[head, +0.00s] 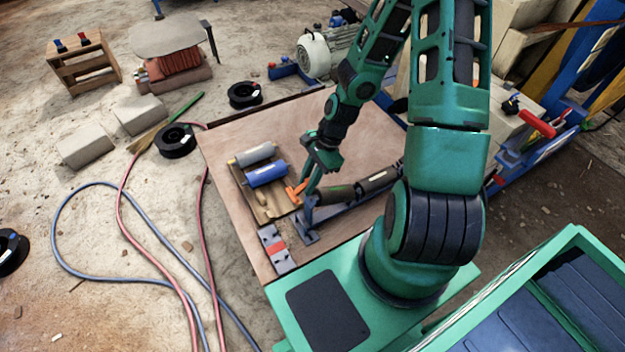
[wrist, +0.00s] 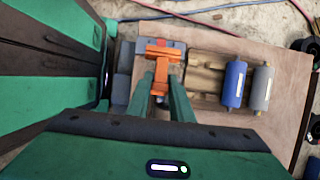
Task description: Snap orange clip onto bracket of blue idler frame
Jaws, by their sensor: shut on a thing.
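My gripper (head: 308,188) is shut on the orange clip (head: 295,193), which sticks out from the fingertips to the left in the head view. In the wrist view the clip (wrist: 163,52) lies between and beyond the two green fingers (wrist: 161,84). The blue idler frame (head: 340,212) carries dark rollers (head: 378,181) and stands on the table. Its near-left bracket (head: 308,212) is just below the clip in the head view. Whether the clip touches the bracket cannot be told. The fingers hide part of the clip's stem.
A wooden tray (head: 270,213) beside the clip holds a blue roller (head: 266,175) and a grey roller (head: 254,154).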

